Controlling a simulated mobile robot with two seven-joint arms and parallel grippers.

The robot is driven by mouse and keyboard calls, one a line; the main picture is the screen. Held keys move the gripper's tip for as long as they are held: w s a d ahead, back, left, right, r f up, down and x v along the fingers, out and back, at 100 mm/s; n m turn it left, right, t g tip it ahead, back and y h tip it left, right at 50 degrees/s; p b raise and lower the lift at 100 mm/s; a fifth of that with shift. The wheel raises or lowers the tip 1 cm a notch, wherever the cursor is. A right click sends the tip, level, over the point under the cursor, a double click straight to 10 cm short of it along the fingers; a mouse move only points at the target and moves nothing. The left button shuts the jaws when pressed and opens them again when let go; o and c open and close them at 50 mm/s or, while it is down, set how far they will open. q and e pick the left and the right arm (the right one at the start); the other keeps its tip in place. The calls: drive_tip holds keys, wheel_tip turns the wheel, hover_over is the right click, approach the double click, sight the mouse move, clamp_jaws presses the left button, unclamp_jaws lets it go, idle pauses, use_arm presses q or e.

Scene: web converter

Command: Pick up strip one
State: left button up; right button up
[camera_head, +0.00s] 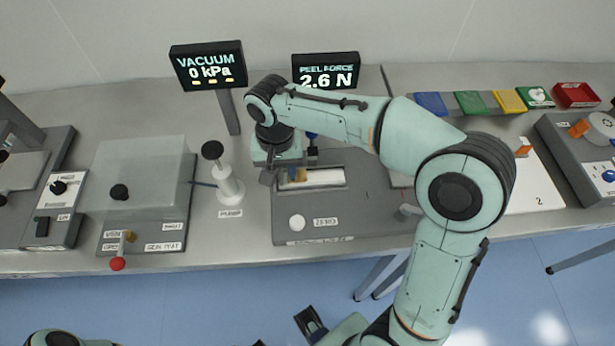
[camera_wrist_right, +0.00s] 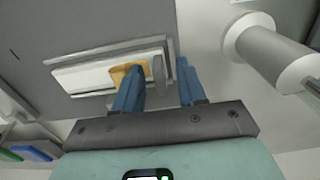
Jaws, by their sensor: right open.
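A pale strip (camera_head: 325,178) lies in the slot of the grey peel tester (camera_head: 350,215), with a yellow-orange tab (camera_head: 299,174) at its left end. In the right wrist view the white strip (camera_wrist_right: 85,79) and its orange tab (camera_wrist_right: 121,72) show again. I cannot read a number on the strip. My right gripper (camera_head: 283,178) is above the slot's left end. Its blue fingers (camera_wrist_right: 160,90) are open. One finger overlaps the tab in the wrist view, and a grey upright piece (camera_wrist_right: 158,72) shows between the fingers. Contact cannot be told. My left gripper does not clearly show.
A white pump (camera_head: 228,188) stands just left of the tester; its cylinder is close in the wrist view (camera_wrist_right: 275,55). A lidded chamber (camera_head: 145,185) stands farther left. The peel force display (camera_head: 326,72) reads 2.6 N. Coloured trays (camera_head: 470,102) are at back right.

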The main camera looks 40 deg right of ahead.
clamp_jaws()
drive_tip(key=shift+r, duration=0.1)
